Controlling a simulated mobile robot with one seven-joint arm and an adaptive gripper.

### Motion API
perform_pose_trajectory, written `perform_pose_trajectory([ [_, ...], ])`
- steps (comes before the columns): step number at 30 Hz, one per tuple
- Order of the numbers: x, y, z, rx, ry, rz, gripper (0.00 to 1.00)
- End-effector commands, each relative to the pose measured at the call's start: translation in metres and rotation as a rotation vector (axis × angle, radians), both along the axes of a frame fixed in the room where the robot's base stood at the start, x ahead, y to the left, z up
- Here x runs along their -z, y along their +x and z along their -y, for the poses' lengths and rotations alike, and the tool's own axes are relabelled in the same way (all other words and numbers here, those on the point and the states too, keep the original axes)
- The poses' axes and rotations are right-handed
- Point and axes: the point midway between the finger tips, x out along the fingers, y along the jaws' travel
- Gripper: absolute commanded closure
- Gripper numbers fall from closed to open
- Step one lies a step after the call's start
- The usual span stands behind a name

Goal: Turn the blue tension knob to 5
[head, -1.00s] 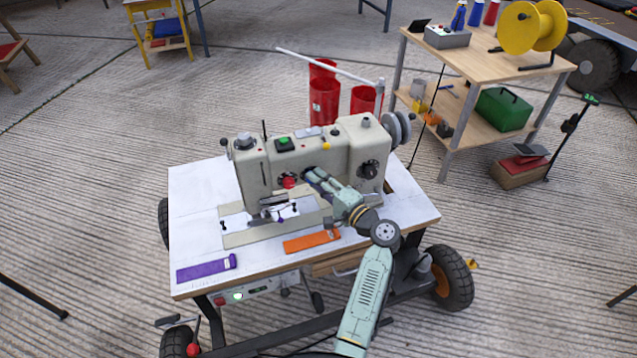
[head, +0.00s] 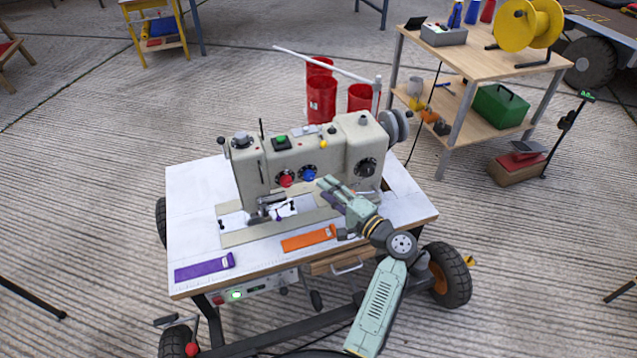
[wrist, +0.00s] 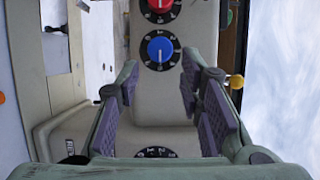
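The blue tension knob (head: 309,174) is on the front of the beige sewing machine (head: 262,168), with a black dial ring around it. It shows clearly in the wrist view (wrist: 160,48), upper middle, with a pale pointer line; the scale numbers are too small to read surely. My gripper (head: 328,183) is in front of the machine, just right of and below the blue knob in the head view. In the wrist view my gripper (wrist: 159,80) is open and empty, its two padded fingers apart, with the blue knob beyond the gap between them. It does not touch the knob.
A red knob (head: 286,179) sits close beside the blue one. A larger black knob (head: 367,167) is to the right. Orange (head: 308,238) and purple (head: 205,267) strips lie on the white table (head: 190,215).

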Motion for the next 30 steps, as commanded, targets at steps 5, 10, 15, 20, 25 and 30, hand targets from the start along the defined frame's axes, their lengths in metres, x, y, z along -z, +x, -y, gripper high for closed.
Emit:
perform_pose_trajectory([
  [5,0.0,-0.029,0.025,0.001,-0.001,-0.001,0.66],
  [10,0.0,-0.046,0.039,0.0,0.001,0.001,0.66],
  [15,0.0,-0.052,0.044,-0.001,0.0,0.0,0.66],
  [20,0.0,-0.052,0.044,-0.001,0.0,0.0,0.66],
  [25,0.0,-0.052,0.043,-0.001,0.0,0.0,0.66],
  [30,0.0,-0.052,0.043,-0.001,0.0,0.0,0.66],
])
